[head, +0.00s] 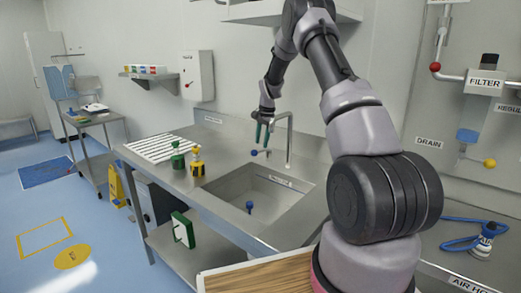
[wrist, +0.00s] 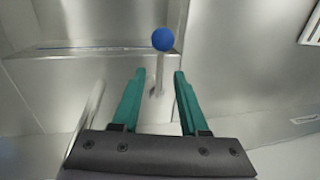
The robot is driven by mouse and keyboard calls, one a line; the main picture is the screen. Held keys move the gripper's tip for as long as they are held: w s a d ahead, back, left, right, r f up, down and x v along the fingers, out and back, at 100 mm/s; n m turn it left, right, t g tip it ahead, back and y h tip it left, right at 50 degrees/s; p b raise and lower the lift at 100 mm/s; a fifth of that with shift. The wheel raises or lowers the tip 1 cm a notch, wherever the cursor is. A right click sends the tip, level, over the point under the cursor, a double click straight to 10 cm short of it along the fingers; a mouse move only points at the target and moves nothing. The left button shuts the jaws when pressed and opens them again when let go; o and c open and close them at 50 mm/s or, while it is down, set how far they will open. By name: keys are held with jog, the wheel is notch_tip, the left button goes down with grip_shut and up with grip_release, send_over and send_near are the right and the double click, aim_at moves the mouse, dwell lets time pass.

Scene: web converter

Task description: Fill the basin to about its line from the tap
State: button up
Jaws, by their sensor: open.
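The steel basin (head: 232,188) is set into the counter and looks empty of water, though its floor is partly hidden. A blue knob (head: 249,206) stands inside it. The tap (head: 289,138) is a bent steel pipe behind the basin. A small blue ball (head: 254,153) on a stem sits beside it. My gripper (head: 262,144) points down beside the tap, just above that ball, with teal fingers. In the wrist view, my gripper (wrist: 158,74) is open and empty. A blue ball (wrist: 163,39) on a metal stem shows just beyond the fingertips. No contact is visible.
A green-topped bottle (head: 178,158) and a yellow-topped one (head: 197,162) stand left of the basin by a white slatted rack (head: 158,148). A wooden board (head: 265,276) lies in front. Pipes and the filter sign (head: 485,82) are on the right wall.

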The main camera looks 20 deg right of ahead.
jog(key=shift+w+a+f, duration=0.1)
jog(key=shift+w+f, duration=0.1)
jog(key=shift+f, duration=0.9)
jog(key=shift+w+a+f, duration=0.1)
jog(key=shift+w+f, duration=0.1)
jog(key=shift+f, duration=0.85)
grip_shut()
